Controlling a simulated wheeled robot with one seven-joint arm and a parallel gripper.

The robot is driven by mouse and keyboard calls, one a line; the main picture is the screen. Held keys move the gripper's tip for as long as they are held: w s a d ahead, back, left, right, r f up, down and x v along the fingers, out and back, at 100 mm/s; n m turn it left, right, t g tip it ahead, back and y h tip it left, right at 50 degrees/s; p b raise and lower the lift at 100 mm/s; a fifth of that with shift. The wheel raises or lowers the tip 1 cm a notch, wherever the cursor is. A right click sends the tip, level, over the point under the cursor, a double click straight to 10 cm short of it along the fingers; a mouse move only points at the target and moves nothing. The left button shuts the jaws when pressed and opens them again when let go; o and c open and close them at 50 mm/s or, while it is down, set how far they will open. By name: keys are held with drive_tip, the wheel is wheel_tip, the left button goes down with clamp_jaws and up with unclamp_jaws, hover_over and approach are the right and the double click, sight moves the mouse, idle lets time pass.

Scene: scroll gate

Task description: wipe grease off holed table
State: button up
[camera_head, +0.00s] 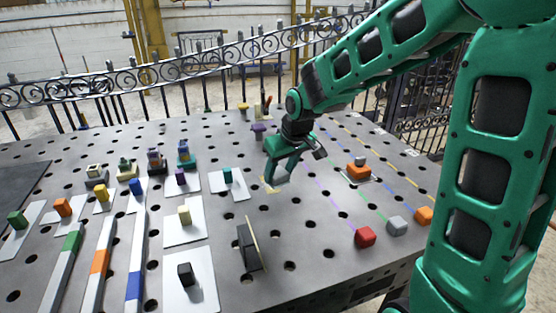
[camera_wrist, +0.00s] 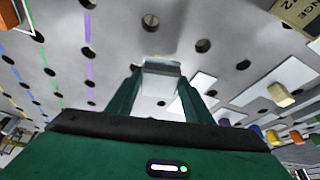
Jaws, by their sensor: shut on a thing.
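The grey holed table (camera_head: 215,290) fills the middle of the head view. My gripper (camera_head: 277,178) is low over its middle, pointing down. In the wrist view my gripper (camera_wrist: 161,88) is shut on a pale grey block (camera_wrist: 161,67) between its green fingers. The block is close to the tabletop; I cannot tell whether it touches. A yellowish mark (camera_head: 267,187) shows on the table beside the fingertips in the head view. I cannot tell whether it is grease or a painted line; part of it is hidden by my gripper.
A dark upright plate (camera_head: 246,247) stands in front of the gripper. Red (camera_head: 365,237), grey (camera_head: 397,226) and orange (camera_head: 424,215) blocks lie to the right. White cards with small blocks and long coloured bars fill the left. An ornate fence (camera_head: 170,75) runs behind.

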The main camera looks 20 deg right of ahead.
sight(280, 174)
drive_tip(key=shift+r, duration=2.2)
